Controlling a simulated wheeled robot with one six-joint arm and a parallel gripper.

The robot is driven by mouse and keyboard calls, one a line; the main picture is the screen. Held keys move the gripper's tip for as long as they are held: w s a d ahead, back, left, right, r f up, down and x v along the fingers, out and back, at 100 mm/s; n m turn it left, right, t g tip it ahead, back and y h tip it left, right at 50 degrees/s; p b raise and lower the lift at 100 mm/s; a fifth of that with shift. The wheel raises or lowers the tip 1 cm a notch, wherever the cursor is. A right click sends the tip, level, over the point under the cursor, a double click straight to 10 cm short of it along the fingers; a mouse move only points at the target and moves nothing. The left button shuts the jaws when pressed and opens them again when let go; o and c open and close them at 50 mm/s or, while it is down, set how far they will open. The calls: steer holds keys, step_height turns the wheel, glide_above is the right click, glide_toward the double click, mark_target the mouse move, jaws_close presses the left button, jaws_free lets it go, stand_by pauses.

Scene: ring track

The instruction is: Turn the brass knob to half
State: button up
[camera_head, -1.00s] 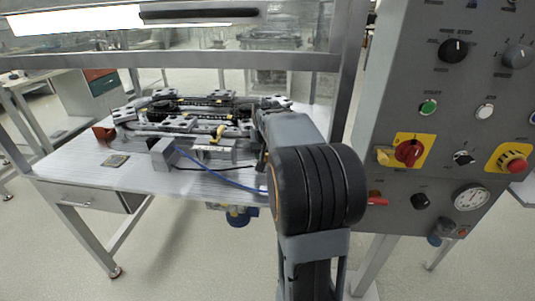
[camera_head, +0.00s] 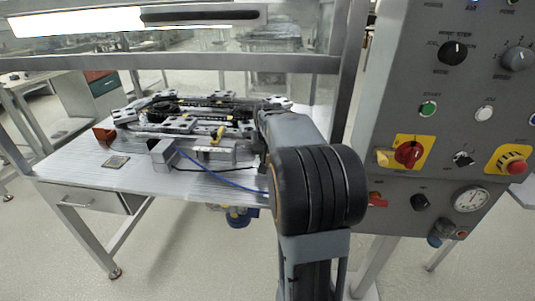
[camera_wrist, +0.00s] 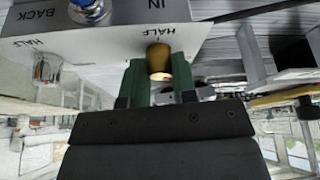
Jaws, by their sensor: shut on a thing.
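The brass knob (camera_wrist: 159,58) shows in the wrist view, on the edge of a pale labelled plate (camera_wrist: 118,38). My gripper (camera_wrist: 159,75) is shut on it, with one dark green finger on each side. The word HALF is printed beside the knob; a second HALF, IN and BACK are also on the plate. I cannot make out a pointer on the knob. In the head view my gripper and the knob are hidden behind my arm.
A blue-based shiny knob (camera_wrist: 90,10) and a clear knob (camera_wrist: 47,68) sit nearby on the plate. In the head view, the workbench (camera_head: 85,172) carries a ring track (camera_head: 190,110). A grey control panel (camera_head: 455,110) stands close on the right.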

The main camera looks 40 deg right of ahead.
steer(key=n+y, duration=0.1)
steer(key=n, duration=0.1)
steer(key=n+t+y+p, duration=0.1)
steer(key=n, duration=0.2)
steer(key=shift+d+n, duration=0.1)
steer(key=shift+n, duration=0.2)
steer(key=n+y, duration=0.1)
steer(key=n, duration=0.2)
steer(key=shift+n+p, duration=0.3)
steer(key=n+y, duration=0.1)
steer(key=n, duration=0.2)
steer(key=shift+d+n+g+y, duration=0.1)
steer(key=shift+n+g+y, duration=0.2)
steer(key=shift+n+y, duration=0.1)
steer(key=n+g+p, duration=0.1)
steer(key=n, duration=0.1)
steer(key=n+y+p, duration=0.1)
steer(key=n, duration=0.2)
steer(key=shift+r+g, duration=0.1)
steer(key=shift+g, duration=0.3)
steer(key=n+g+p, duration=0.1)
steer(key=n, duration=0.2)
steer(key=n+g+y+p, duration=0.1)
steer(key=n+p, duration=0.1)
steer(key=n, duration=0.1)
steer(key=shift+w, duration=0.1)
steer(key=shift+n, duration=0.4)
steer(key=o, duration=0.9)
steer(key=shift+d, duration=0.1)
